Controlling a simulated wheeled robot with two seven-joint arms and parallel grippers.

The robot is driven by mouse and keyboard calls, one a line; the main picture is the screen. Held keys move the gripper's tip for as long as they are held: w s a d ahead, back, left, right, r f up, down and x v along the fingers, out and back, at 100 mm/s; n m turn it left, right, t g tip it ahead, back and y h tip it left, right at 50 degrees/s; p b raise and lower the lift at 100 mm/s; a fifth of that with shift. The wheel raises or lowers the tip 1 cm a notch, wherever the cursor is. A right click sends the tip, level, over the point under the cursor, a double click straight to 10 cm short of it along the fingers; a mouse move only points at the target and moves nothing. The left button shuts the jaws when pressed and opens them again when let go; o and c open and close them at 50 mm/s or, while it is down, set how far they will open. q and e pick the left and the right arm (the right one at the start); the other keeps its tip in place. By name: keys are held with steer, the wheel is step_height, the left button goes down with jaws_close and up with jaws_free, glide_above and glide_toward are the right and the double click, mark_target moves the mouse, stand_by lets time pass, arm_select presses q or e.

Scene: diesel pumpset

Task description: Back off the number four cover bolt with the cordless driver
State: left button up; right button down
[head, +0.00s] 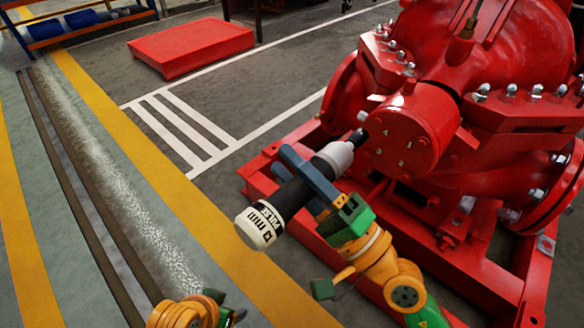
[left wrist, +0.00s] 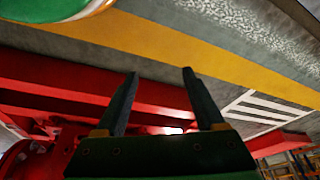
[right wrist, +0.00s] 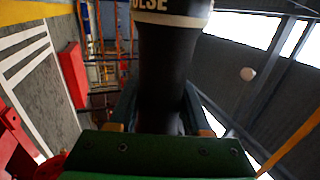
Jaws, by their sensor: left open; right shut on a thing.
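The cordless driver (head: 292,198), black with a white end cap and pale grey nose, points up and right at the red round cover (head: 410,125). The cover is marked 1 to 4. The driver's dark tip is at the cover's left edge, beside the 4. The number four bolt is hidden there, and I cannot tell whether the tip is seated on it. My right gripper (head: 284,165) is shut around the driver's body; the driver (right wrist: 172,60) fills the middle of the right wrist view. My left gripper (left wrist: 160,74) is open and empty; its wrist shows at the head view's bottom edge.
The red pump casing (head: 480,60) with several capped studs stands behind the cover on a red base frame (head: 480,280). A low red platform (head: 190,45) lies on the floor at the back left. Open floor with yellow and white lines is to the left.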

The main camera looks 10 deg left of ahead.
mark_target(313, 158)
steer(key=w+d+b, duration=0.2)
steer(key=w, duration=0.1)
steer(key=shift+w+d+b, duration=0.2)
steer(key=shift+b, duration=0.1)
arm_select(q)
steer(key=w+d+r+t+h, duration=0.2)
steer(key=w+d+r+t, duration=0.2)
steer(key=w+r+t, duration=0.6)
steer(key=shift+w+r+m, duration=0.3)
steer(key=shift+w+r, duration=0.6)
steer(key=shift+w, duration=0.9)
arm_select(e)
steer(key=shift+w+d, duration=0.1)
arm_select(q)
steer(key=shift+d, duration=0.1)
arm_select(e)
steer(key=shift+r, duration=0.1)
arm_select(q)
steer(key=shift+f+b, duration=0.6)
steer(key=shift+b, duration=0.05)
arm_select(e)
steer(key=shift+w+d, duration=0.3)
steer(key=shift+w, duration=0.05)
